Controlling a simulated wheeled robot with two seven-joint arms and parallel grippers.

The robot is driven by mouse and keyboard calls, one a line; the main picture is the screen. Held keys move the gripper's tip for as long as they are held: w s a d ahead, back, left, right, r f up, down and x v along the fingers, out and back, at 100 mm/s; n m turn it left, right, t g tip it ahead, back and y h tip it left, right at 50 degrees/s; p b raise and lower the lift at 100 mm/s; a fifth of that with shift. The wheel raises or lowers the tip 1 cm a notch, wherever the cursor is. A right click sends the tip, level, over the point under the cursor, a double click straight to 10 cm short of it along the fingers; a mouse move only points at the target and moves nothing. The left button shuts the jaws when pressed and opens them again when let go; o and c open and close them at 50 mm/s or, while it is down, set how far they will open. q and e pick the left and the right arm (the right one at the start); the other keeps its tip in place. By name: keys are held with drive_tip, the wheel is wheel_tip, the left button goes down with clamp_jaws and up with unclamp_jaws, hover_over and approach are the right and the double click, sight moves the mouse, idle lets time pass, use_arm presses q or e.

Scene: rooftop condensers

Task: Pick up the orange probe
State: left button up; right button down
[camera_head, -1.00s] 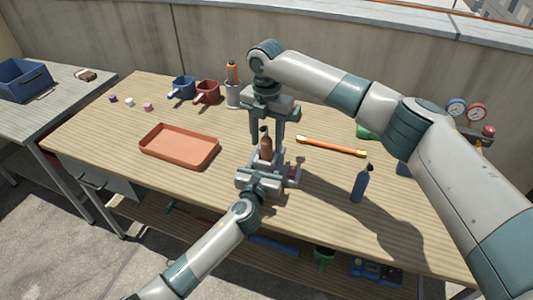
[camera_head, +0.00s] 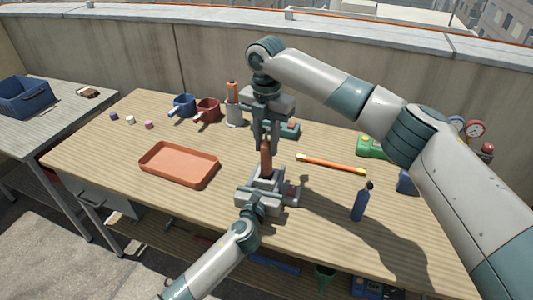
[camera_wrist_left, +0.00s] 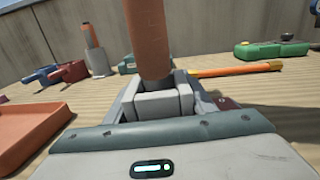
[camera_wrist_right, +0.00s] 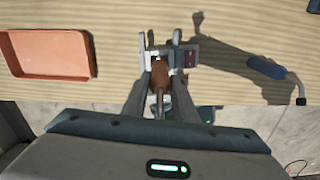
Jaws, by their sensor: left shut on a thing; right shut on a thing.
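An orange stick-like thing (camera_head: 232,90) stands in a grey cup (camera_head: 234,114) at the back. An orange rod with yellow ends (camera_head: 331,163) lies on the table to the right. I cannot tell which of these is the probe; neither gripper touches them.
A terracotta tray (camera_head: 178,164) lies left of the grippers. The wooden table's left front is clear.

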sight(263, 188)
drive_tip(key=shift+r, duration=2.4)
use_arm(q)
drive_tip(key=o, duration=1.8)
drive_tip(key=shift+c, duration=0.2)
drive_tip(key=shift+p+v, duration=0.95)
drive_tip(key=shift+v, duration=1.25)
use_arm(e)
drive_tip(key=shift+r, duration=0.9)
use_arm(q)
drive_tip(key=shift+p+v, duration=0.6)
drive_tip(key=shift+v, duration=1.75)
use_arm(e)
drive_tip(key=shift+r, duration=0.6)
